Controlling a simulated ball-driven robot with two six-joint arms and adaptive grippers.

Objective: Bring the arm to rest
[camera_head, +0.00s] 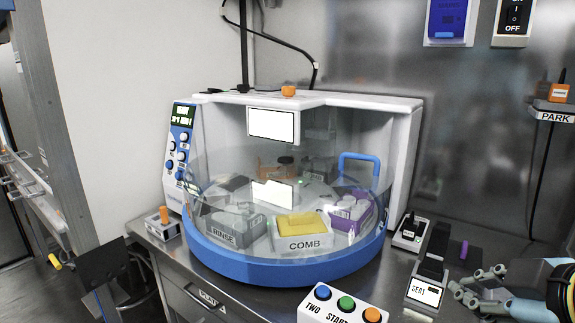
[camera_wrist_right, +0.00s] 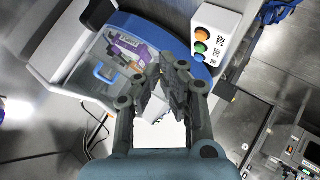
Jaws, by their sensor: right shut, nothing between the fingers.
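My right gripper (camera_head: 460,294) is at the lower right of the head view, with its fingers pointing left, close to the block labelled SEAT (camera_head: 422,292). In the right wrist view its fingertips (camera_wrist_right: 168,65) are brought together with nothing held between them. Behind the fingers in that view is the blue-rimmed round machine (camera_wrist_right: 125,28). My left gripper is not seen.
The machine's blue base (camera_head: 280,262) and clear cover, with a blue handle (camera_head: 360,158), fill the middle of the steel bench. A button box (camera_head: 343,308) stands in front; a switch box (camera_head: 411,232) stands to the right. A PARK shelf (camera_head: 555,116) is on the right.

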